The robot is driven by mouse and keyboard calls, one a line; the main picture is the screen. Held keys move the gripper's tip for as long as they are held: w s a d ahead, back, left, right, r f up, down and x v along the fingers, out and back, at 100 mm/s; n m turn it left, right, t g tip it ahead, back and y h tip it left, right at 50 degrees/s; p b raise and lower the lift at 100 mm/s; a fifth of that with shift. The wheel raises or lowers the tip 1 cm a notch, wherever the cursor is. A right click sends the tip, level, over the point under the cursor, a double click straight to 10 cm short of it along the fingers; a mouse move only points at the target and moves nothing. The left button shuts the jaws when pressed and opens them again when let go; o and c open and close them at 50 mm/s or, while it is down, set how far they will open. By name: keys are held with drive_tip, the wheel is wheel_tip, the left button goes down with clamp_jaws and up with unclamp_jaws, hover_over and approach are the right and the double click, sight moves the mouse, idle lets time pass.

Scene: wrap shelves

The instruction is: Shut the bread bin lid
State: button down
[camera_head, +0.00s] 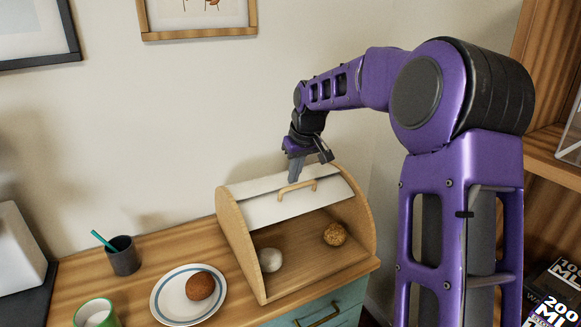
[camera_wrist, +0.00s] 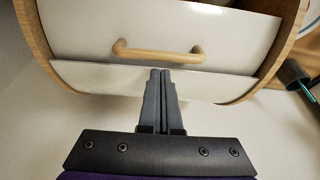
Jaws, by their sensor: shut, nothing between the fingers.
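The bread bin (camera_head: 236,235) stands on the wooden counter, with wooden sides and an open front. Its white lid (camera_head: 262,207) is raised at the top and back, and the wooden handle (camera_head: 297,187) lies near the upper front. My gripper (camera_head: 296,178) is just above and behind the handle. In the wrist view the lid (camera_wrist: 90,35) and handle (camera_wrist: 157,52) lie just beyond the closed fingertips (camera_wrist: 161,72). The fingers are together and empty; whether they touch the lid I cannot tell.
A pale roll (camera_head: 270,260) and a seeded roll (camera_head: 335,234) lie inside the bin. Left of it are a plate (camera_head: 178,314) with a brown bun (camera_head: 200,286), a dark cup (camera_head: 123,257) and a green mug (camera_head: 96,314). A wooden shelf (camera_head: 545,150) stands at right.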

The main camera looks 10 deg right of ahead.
drive_tip(key=shift+s+d, duration=0.1)
drive_tip(key=shift+s, duration=0.25)
drive_tip(key=shift+f, duration=0.1)
